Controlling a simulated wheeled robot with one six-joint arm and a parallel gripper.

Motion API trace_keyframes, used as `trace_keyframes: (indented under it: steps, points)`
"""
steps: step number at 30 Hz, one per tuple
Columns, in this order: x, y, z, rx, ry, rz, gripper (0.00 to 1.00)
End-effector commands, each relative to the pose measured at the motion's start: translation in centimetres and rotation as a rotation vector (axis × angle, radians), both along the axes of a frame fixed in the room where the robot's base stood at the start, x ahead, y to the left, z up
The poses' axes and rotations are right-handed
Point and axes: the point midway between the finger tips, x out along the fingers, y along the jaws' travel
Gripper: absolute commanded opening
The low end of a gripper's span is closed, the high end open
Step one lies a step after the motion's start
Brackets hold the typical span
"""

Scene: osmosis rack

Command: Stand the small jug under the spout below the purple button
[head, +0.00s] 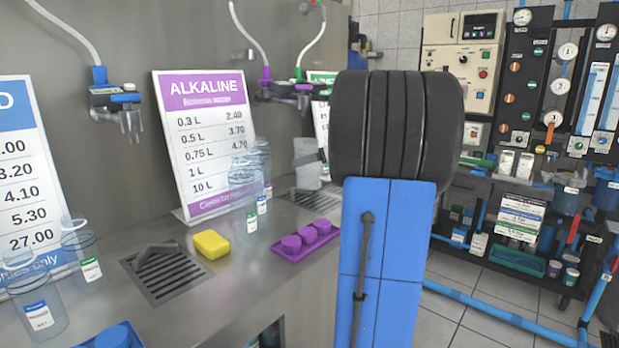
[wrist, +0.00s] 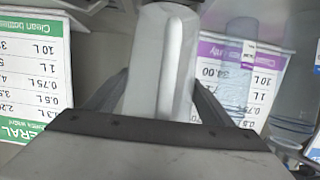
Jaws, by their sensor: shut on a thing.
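The small jug (head: 307,163) is whitish and translucent, and looks upright in the head view above the back drain grate. I cannot tell whether it touches the grate. In the wrist view the jug (wrist: 158,70), with its pale handle, is between the two dark fingers of my gripper (wrist: 160,88), which is shut on it. In the head view my arm hides most of the gripper. A spout with a purple fitting (head: 265,84) and one with a green fitting (head: 301,86) are on the wall above the jug. I cannot clearly tell which button belongs to which spout.
Clear bottles (head: 247,190) stand left of the jug, before the purple ALKALINE sign (head: 203,130). A yellow sponge (head: 211,244) and a purple tray (head: 306,238) with caps lie on the steel counter. A front-left drain grate (head: 167,272) lies below a blue-fitted tap (head: 115,97).

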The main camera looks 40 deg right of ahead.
Motion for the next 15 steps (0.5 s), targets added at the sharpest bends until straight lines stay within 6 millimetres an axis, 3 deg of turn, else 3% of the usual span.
trace_keyframes:
  steps: [15]
  points:
    - [0.0,0.0,-4.8,0.001,0.0,0.001,0.52]
